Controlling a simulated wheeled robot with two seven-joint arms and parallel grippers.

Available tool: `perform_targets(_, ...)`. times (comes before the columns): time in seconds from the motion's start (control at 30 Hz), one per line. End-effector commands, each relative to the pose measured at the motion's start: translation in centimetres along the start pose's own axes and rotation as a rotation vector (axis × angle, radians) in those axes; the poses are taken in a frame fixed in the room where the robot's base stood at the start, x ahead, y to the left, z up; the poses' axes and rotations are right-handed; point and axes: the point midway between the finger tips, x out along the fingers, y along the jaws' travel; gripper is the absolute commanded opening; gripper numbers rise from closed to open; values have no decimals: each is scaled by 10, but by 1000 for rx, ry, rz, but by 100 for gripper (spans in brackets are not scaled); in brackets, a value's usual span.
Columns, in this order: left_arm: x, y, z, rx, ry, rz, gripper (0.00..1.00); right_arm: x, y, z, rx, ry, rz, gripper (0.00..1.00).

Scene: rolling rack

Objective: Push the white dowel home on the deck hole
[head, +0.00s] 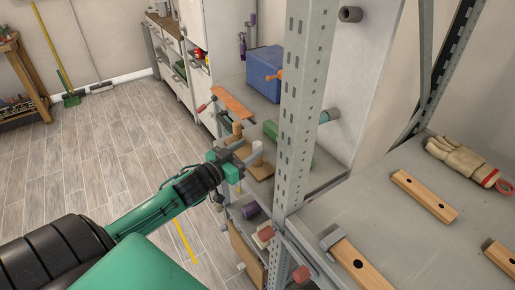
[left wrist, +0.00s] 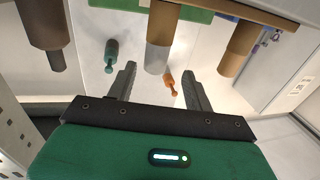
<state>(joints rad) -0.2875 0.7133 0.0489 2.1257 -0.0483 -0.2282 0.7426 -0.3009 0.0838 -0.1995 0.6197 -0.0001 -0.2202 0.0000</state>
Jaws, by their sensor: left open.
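The white dowel (head: 257,148) stands on a wooden deck (head: 262,170) on the rack shelf, just past my left gripper. In the left wrist view the dowel (left wrist: 158,57) shows a pale grey-white part and a brown part, between two brown pegs. My left gripper (head: 242,156) is open, its fingers pointing at the dowel. In the wrist view the fingertips (left wrist: 160,68) lie on either side of the dowel's pale end, with clear gaps. The deck hole is hidden, and I cannot tell how deep the dowel sits. My right gripper is not in view.
A perforated grey post (head: 300,115) stands right of the deck. A blue bin (head: 265,72) and an orange strip (head: 233,104) are behind. A right-hand shelf (head: 370,205) holds wooden bars (head: 425,196) and a glove (head: 465,162). The floor at left is mostly clear.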

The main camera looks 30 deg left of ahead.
Motion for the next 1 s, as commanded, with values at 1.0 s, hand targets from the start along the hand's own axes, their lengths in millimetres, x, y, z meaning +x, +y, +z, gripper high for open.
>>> perform_targets(1.0, 60, 7, 4, 0, -1, 0, 52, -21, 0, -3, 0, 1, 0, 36)
